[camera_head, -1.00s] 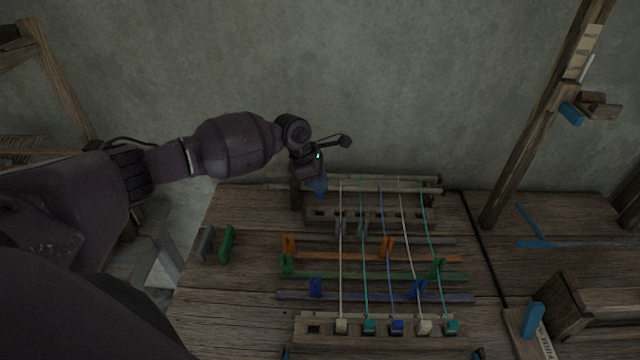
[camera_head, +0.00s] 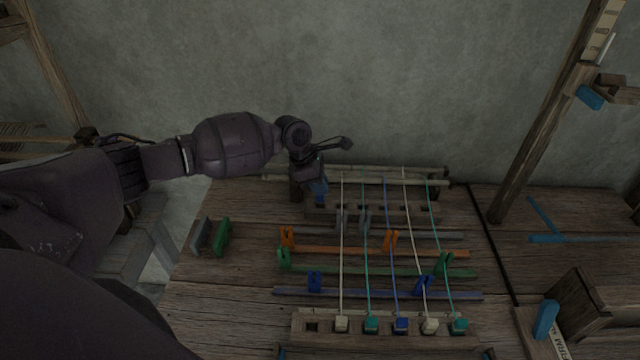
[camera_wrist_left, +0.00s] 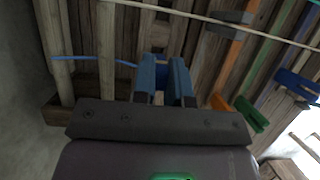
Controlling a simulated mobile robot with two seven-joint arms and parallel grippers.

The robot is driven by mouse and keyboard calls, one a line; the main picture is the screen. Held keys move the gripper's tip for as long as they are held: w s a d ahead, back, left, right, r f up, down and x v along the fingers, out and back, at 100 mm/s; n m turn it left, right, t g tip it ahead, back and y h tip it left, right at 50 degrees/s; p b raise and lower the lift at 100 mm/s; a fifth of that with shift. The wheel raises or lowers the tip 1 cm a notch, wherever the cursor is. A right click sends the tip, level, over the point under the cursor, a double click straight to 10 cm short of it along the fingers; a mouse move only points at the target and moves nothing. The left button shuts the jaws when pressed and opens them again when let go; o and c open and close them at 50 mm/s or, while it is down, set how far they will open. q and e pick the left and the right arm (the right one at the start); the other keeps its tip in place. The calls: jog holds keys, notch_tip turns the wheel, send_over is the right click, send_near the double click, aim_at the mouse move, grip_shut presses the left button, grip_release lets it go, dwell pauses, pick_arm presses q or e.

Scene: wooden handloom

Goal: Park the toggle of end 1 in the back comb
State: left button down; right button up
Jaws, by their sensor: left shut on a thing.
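My left gripper (camera_head: 319,191) is shut at the left end of the back comb (camera_head: 392,214), a wooden bar with slots. Its blue fingers (camera_wrist_left: 164,82) fill the middle of the left wrist view. The toggle is mostly hidden between them; I cannot tell its outline or whether it sits in a slot. A blue thread (camera_wrist_left: 92,58) runs from the left to the fingers in the left wrist view. The front comb (camera_head: 385,342) holds several white, teal and blue toggles, and its leftmost slot (camera_head: 312,327) is empty. My right gripper is not in view.
Several threads run front to back, the nearest a white one (camera_head: 342,255). Orange (camera_head: 345,251), green (camera_head: 355,271) and blue (camera_head: 360,293) rods with clips cross beneath them. Pale beams (camera_head: 410,181) lie behind the back comb.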

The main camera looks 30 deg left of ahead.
aim_at(320, 201)
pick_arm(q)
jog(key=shift+f, duration=1.85)
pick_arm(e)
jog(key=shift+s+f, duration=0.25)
